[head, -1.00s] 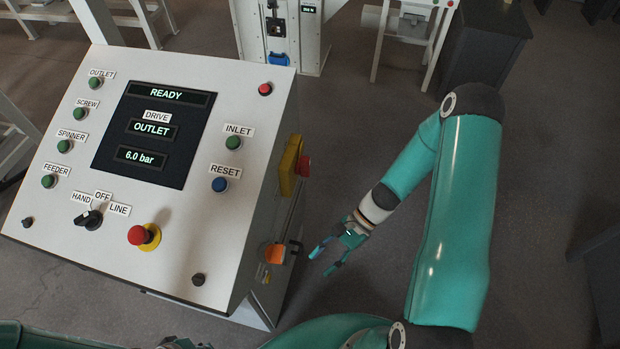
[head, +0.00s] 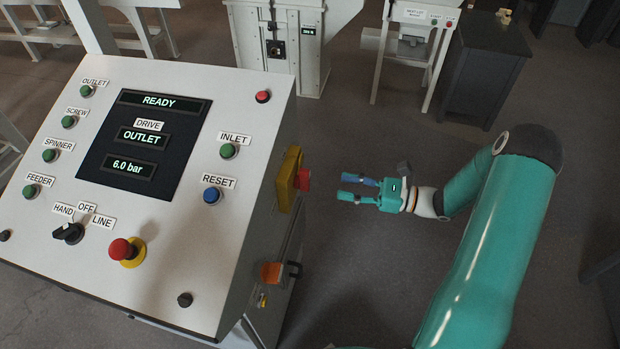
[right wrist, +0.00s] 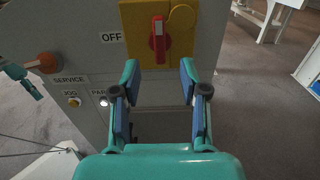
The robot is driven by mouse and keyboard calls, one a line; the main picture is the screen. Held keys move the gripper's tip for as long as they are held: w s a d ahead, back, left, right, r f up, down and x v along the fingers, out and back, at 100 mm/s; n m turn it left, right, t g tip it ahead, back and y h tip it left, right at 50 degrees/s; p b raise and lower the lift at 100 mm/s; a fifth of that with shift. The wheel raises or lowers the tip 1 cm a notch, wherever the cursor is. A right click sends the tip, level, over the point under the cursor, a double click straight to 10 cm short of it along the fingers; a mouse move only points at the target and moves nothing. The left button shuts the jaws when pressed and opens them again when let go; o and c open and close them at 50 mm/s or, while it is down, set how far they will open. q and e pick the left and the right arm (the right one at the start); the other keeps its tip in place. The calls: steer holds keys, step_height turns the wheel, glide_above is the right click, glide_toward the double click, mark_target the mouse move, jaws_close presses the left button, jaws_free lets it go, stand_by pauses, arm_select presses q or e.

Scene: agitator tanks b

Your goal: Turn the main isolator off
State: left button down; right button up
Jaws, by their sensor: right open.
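The main isolator is a red handle (right wrist: 158,38) on a yellow plate (right wrist: 182,45), mounted on the side of the control console (head: 262,215). In the right wrist view the handle stands upright, with an OFF label (right wrist: 111,37) to its left. In the head view the red handle (head: 303,180) sticks out to the right of the yellow plate (head: 288,178). My right gripper (head: 341,186) is open and empty, pointing at the handle with a gap between them. Its fingers (right wrist: 159,75) show below the handle in the right wrist view. A teal part, probably my left gripper (right wrist: 22,82), shows at the left edge there.
An orange knob (head: 271,272) sits lower on the same console side, with a SERVICE label (right wrist: 69,79). A red-and-yellow emergency button (head: 126,250) is on the console face. A dark cabinet (head: 483,75) stands behind. The floor right of the console is clear.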

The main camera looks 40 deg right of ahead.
mark_target(305, 170)
steer(key=x, duration=0.9)
steer(key=shift+a+p, duration=0.2)
steer(key=shift+p, duration=0.15)
steer(key=shift+w, duration=0.1)
steer(key=shift+c, duration=0.4)
jaws_close()
